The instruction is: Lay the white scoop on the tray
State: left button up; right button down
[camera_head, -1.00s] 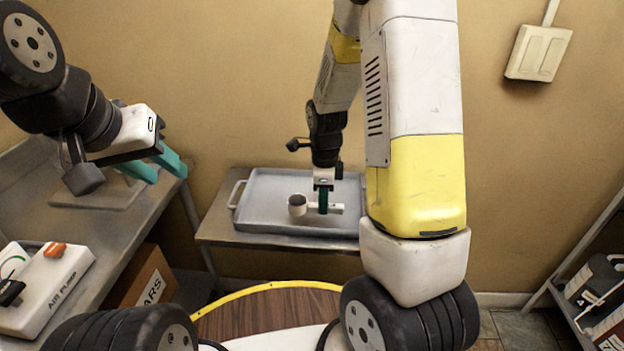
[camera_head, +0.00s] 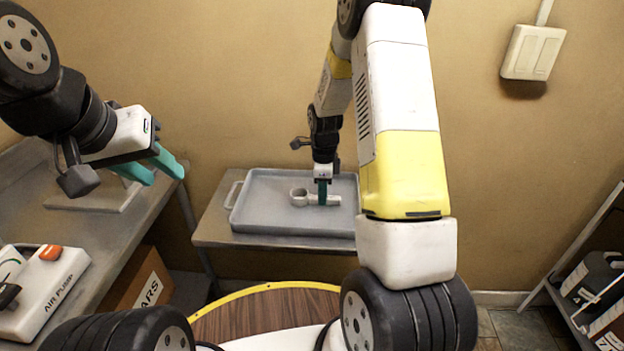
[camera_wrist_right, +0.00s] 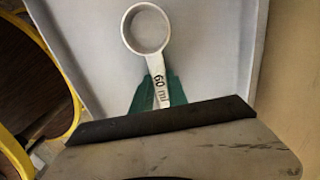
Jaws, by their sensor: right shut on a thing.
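The white scoop (camera_head: 301,197) is over the grey tray (camera_head: 262,222), in the middle of the head view. In the right wrist view the scoop (camera_wrist_right: 147,30) shows its round cup and a handle marked "60 ml". My right gripper (camera_head: 322,193) is shut on the handle, with teal fingers (camera_wrist_right: 158,92) on both sides of it. The scoop is at or very near the tray floor; I cannot tell if it touches. My left gripper (camera_head: 155,168) is open and empty, above the left bench.
The tray stands on a small metal table (camera_head: 212,228) against the wall. A bench (camera_head: 110,232) at left holds an air pump box (camera_head: 45,287). A cardboard box (camera_head: 150,280) is below it. A shelf (camera_head: 590,270) with dark containers stands at right.

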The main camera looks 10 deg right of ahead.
jog(key=shift+f, duration=0.1)
jog(key=c, duration=1.3)
grip_release()
jog(key=s+a+r+n+t, duration=0.1)
jog(key=s+r+n, duration=0.2)
jog(key=r, duration=0.7)
jog(key=s+r+n+t, duration=0.1)
jog(key=s+r+n, duration=0.1)
jog(key=r, duration=0.9)
jog(key=s+a+r+n+t+y, duration=0.1)
jog(key=s+r+n, duration=0.3)
jog(key=s+n, duration=0.4)
jog(key=s+a+r+n+t+y, duration=0.1)
jog(key=s+a+r+n+t, duration=0.1)
jog(key=s+r+n, duration=0.3)
jog(key=shift+s+n+t, duration=0.6)
jog(key=shift+s+n, duration=1.3)
jog(key=shift+s, duration=1.1)
